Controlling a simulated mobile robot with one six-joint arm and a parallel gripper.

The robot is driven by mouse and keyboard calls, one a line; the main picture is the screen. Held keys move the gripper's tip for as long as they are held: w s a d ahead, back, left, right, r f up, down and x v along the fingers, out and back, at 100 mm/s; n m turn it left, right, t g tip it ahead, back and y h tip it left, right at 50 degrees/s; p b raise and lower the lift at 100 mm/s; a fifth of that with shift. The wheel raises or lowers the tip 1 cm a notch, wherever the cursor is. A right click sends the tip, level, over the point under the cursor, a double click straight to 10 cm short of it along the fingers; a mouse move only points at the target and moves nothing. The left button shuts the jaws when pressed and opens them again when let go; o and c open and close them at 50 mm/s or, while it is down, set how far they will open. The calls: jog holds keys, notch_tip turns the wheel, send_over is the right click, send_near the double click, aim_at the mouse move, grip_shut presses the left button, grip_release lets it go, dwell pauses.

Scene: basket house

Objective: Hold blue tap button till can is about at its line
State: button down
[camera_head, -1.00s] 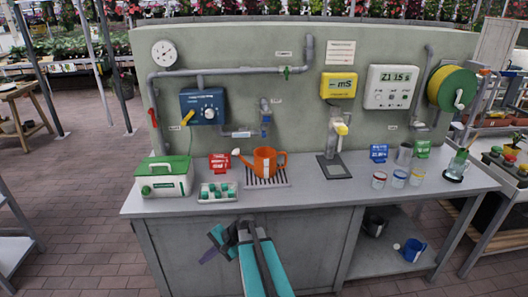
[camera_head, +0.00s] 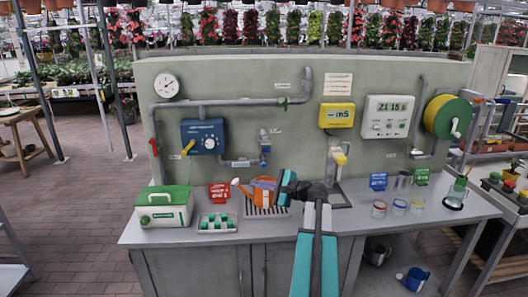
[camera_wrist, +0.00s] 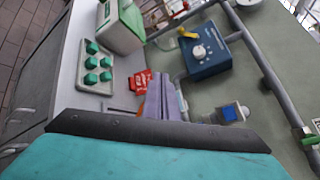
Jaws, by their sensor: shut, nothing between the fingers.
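The orange watering can (camera_head: 244,194) stands on the slatted drain grate (camera_head: 252,213) on the bench, its spout to the left. My gripper (camera_head: 262,184) is shut and empty. Its purple fingers appear in front of the can and cover much of it; I cannot tell whether they touch it. The tap with its blue button (camera_head: 266,149) is on the wall above the can, apart from my fingers. In the wrist view, the blue button (camera_wrist: 233,113) is right of my fingers (camera_wrist: 165,92). Only a little orange of the can shows there. The can's line and water level are hidden.
A blue control box (camera_head: 204,137) and grey pipes are on the wall.

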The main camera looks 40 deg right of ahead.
aim_at(266, 150)
jog(key=s+d+r+m+t+h, duration=0.1)
jog(key=s+d+r, duration=0.2)
jog(key=d+r, duration=0.2)
notch_tip(266, 150, up, 3)
jog(key=shift+f+m+t, duration=0.2)
jog(key=shift+m+t, duration=0.1)
jog(key=shift+d, duration=0.1)
jog(key=w+d, duration=0.5)
jog(key=w, duration=0.1)
jog(key=shift+w+d, duration=0.3)
dwell(2.2)
jog(key=shift+w+d, duration=0.25)
jog(key=shift+w+d, duration=0.3)
jog(key=shift+w, duration=0.05)
dwell(3.2)
